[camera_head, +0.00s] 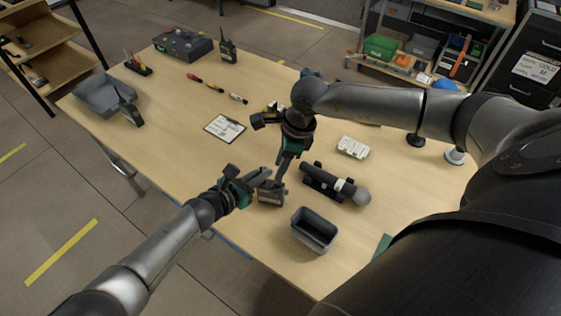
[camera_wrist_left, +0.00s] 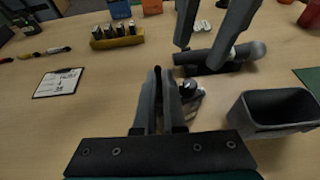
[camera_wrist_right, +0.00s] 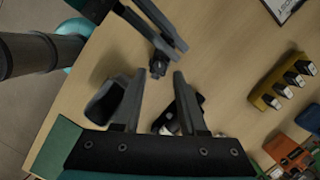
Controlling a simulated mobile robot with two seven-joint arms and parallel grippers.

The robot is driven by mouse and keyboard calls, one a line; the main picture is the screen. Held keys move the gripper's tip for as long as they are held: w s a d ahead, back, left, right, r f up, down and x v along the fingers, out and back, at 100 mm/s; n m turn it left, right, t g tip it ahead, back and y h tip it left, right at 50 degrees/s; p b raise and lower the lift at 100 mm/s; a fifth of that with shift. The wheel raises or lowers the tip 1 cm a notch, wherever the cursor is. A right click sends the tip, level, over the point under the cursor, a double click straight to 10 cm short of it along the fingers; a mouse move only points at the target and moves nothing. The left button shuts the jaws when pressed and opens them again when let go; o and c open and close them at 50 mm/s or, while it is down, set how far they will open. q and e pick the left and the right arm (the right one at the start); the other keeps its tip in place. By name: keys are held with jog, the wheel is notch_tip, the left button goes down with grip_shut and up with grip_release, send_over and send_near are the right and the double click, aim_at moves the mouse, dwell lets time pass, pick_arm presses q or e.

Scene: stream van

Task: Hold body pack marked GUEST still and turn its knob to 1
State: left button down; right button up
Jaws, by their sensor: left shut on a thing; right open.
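A small dark body pack (camera_head: 271,193) is near the table's front edge in the head view. In the left wrist view it shows with a dark round knob (camera_wrist_left: 188,87) on top, just past the fingertips. My left gripper (camera_head: 250,183) is shut on the pack from the left. My right gripper (camera_head: 284,172) comes from above and behind the pack. In the right wrist view, its fingers (camera_wrist_right: 153,80) are open, with the dark knob end of the pack (camera_wrist_right: 158,66) a little beyond them. I cannot read the pack's marking or the knob's setting.
A grey bin (camera_head: 314,232) and a microphone in a black cradle (camera_head: 330,184) are right of the pack. A clipboard (camera_head: 225,128) lies behind. A yellow rack of several small items (camera_wrist_left: 117,36) is farther back. Bare tabletop lies left of the clipboard.

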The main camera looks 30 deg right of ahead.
dwell(0.3)
pick_arm(q)
jog(key=c, duration=0.9)
grip_release()
jog(key=shift+a, duration=0.1)
